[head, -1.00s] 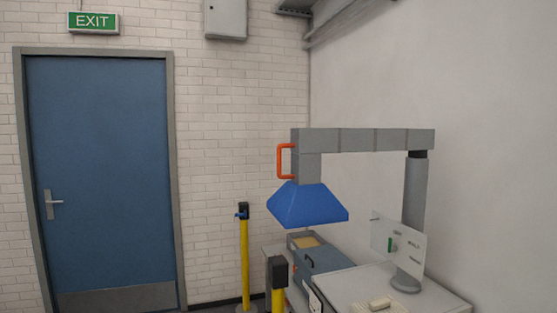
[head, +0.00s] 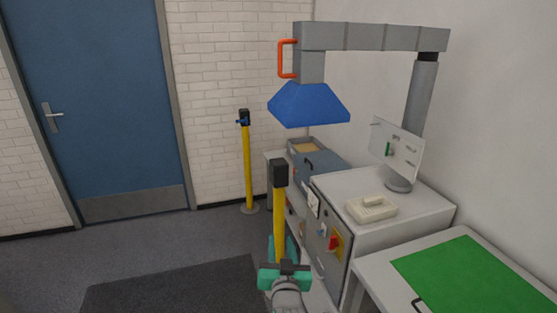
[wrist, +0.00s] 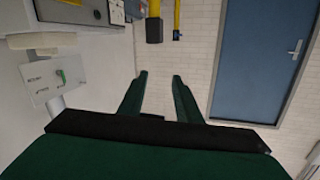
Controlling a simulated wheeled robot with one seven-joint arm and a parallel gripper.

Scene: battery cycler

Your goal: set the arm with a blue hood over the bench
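The blue hood (head: 309,104) hangs from the left end of a grey jointed arm (head: 370,38) on a post at the right. An orange handle (head: 287,58) sticks out from the left of the hood's neck. The hood is above the bench area near a blue-grey case (head: 317,161) and a grey cabinet (head: 380,190). My gripper (wrist: 160,76) shows two green fingers spread apart with nothing between them. It also shows at the bottom of the head view (head: 285,268), well below the hood and handle. The hood is not in the wrist view.
Yellow posts (head: 247,170) stand left of the cabinet, one of them (head: 279,215) close to my gripper. A white panel (head: 396,148) and a beige device (head: 371,207) are on the cabinet. A table with a green mat (head: 475,275) is front right.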

